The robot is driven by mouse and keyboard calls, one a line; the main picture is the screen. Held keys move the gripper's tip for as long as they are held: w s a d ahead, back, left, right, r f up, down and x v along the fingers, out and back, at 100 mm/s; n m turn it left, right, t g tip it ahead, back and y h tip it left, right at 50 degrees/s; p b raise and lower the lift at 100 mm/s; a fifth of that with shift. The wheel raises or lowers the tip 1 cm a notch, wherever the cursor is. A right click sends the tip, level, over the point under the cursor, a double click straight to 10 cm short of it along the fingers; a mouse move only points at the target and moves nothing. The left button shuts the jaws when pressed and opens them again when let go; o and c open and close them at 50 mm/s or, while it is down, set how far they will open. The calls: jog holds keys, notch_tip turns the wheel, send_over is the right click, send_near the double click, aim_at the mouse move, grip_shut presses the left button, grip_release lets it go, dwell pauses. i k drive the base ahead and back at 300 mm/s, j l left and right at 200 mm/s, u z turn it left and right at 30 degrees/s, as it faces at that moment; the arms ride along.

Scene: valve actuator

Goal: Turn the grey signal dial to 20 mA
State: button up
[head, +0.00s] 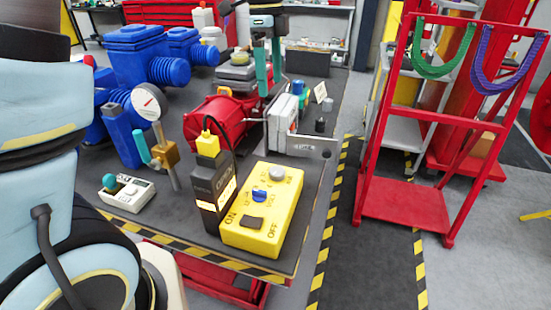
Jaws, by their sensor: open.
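The grey signal dial (277,174) is a round knob on the far end of the top face of a yellow control box (240,239). Printed marks surround it, too small to read. A blue knob (259,195) sits nearer on the same face. A black rocker switch (252,222) lies at the near end, between the words ON and OFF. The box lies near the front right corner of the dark-topped table (310,190).
A black device (207,190) with a yellow plug and cable stands just left of the box. A red cart (400,200) stands right, across a floor aisle.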

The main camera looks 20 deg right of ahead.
aim_at(277, 173)
jog(key=k+l, duration=0.3)
jog(key=l, duration=0.15)
jog(key=k+l, duration=0.25)
jog(key=l, duration=0.2)
